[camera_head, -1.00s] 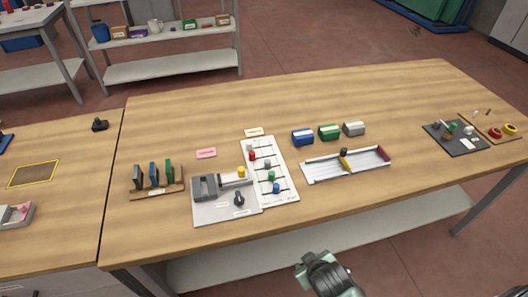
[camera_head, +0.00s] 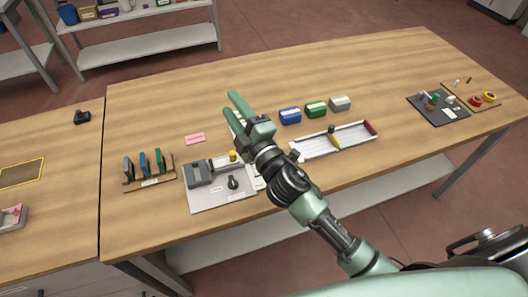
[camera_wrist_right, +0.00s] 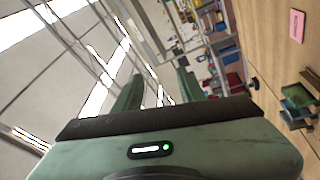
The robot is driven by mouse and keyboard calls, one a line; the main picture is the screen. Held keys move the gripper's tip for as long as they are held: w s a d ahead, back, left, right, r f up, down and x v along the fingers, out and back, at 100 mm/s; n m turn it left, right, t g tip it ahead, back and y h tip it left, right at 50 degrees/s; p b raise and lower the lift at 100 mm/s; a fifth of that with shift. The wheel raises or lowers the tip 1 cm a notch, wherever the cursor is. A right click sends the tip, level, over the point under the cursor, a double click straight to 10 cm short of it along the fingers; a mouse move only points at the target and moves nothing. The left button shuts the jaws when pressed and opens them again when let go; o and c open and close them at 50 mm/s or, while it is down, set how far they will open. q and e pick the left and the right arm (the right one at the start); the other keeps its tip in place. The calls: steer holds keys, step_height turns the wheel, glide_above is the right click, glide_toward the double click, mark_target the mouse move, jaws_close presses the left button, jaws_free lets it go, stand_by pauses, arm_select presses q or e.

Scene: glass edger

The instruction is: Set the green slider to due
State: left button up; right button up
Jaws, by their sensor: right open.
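My right arm (camera_head: 335,232) reaches over the table from the lower right. My right gripper (camera_head: 234,103) is open and empty, its two green fingers apart and pointing to the back left. The green slider is hidden behind my gripper and wrist in the head view. In the right wrist view my open gripper fingers (camera_wrist_right: 158,88) point at the room, and neither panel nor slider shows. My left gripper is in neither view.
A rack of upright plates (camera_head: 150,182), a pink label (camera_head: 195,139), blue, green and grey blocks (camera_head: 316,110), and a white tray (camera_head: 356,142) stand nearby. The back of the table is clear.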

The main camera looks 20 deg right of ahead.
steer(key=s+a+r+n+g+y, duration=0.1)
steer(key=a+r+n+g+y, duration=0.1)
steer(key=a+n+g+y, duration=1.1)
steer(key=s+a+f+n+g+h, duration=0.3)
steer(key=f+n, duration=0.5)
steer(key=n, duration=0.7)
steer(key=w+d+f+n+g+h, duration=0.35)
steer(key=d+f+h, duration=0.6)
steer(key=d, duration=0.35)
steer(key=d+h, duration=0.1)
steer(key=d, duration=0.2)
steer(key=w+d+h, duration=0.1)
steer(key=d+h, duration=0.1)
steer(key=d, duration=0.2)
steer(key=w+d+r+n+h, duration=0.1)
steer(key=d+h, duration=0.1)
steer(key=d, duration=0.1)
steer(key=shift+d+h, duration=0.25)
steer(key=shift+s+d+f+p, duration=0.1)
steer(key=shift+d+p, duration=0.25)
step_height(320, 180, down, 7)
steer(key=shift+a+f+p, duration=0.1)
steer(key=shift+f+p, duration=0.1)
steer(key=shift+p, duration=0.8)
